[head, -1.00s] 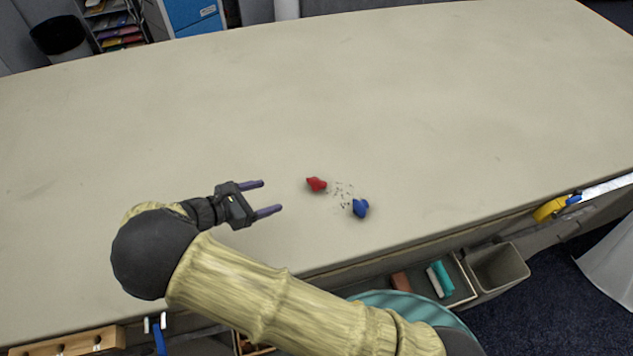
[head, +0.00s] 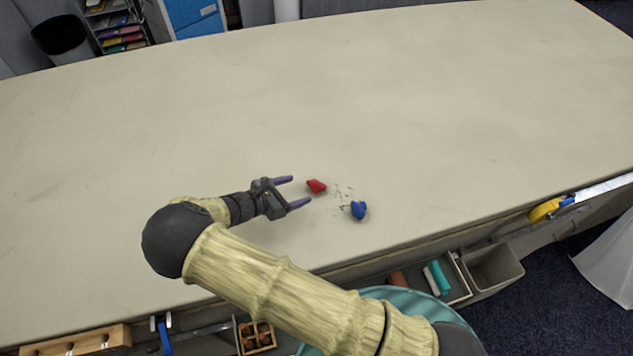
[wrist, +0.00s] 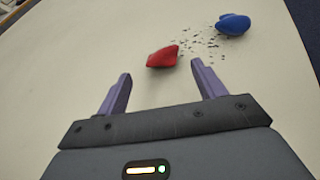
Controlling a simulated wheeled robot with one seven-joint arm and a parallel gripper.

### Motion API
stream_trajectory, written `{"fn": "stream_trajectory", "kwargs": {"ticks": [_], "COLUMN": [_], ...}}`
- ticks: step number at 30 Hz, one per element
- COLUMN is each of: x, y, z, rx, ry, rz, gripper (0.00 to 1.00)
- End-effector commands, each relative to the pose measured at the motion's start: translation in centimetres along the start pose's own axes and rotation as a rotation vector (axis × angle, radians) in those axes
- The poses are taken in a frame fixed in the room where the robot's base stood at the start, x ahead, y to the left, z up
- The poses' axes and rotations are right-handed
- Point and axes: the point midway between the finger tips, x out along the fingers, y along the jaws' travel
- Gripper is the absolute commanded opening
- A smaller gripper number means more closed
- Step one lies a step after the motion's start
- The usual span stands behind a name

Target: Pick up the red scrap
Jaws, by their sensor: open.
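The red scrap (head: 316,186) is a small crumpled piece lying on the long cloth table (head: 420,110). In the wrist view the red scrap (wrist: 163,56) lies just beyond the fingertips, between their lines. My gripper (head: 298,191) is open and empty, just left of the scrap in the head view and apart from it. Its two purple fingers also show in the wrist view (wrist: 160,70). Nothing hides the scrap.
A blue scrap (head: 358,210) lies to the right and nearer the table's front edge, also in the wrist view (wrist: 233,24). Dark crumbs (head: 343,195) are scattered between the two scraps. The table beyond them is clear.

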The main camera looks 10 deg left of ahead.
Motion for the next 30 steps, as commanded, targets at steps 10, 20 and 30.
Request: {"fn": "stream_trajectory", "kwargs": {"ticks": [10,20,30], "x": [2.6,3.5,7.6], "y": [0.0,-0.1,-0.2], "z": [0.0,0.2,-0.1], "rx": [0.000,0.000,0.000], "ry": [0.000,-0.001,0.000], "rz": [0.000,-0.002,-0.001], "gripper": [0.69,0.69,0.69]}}
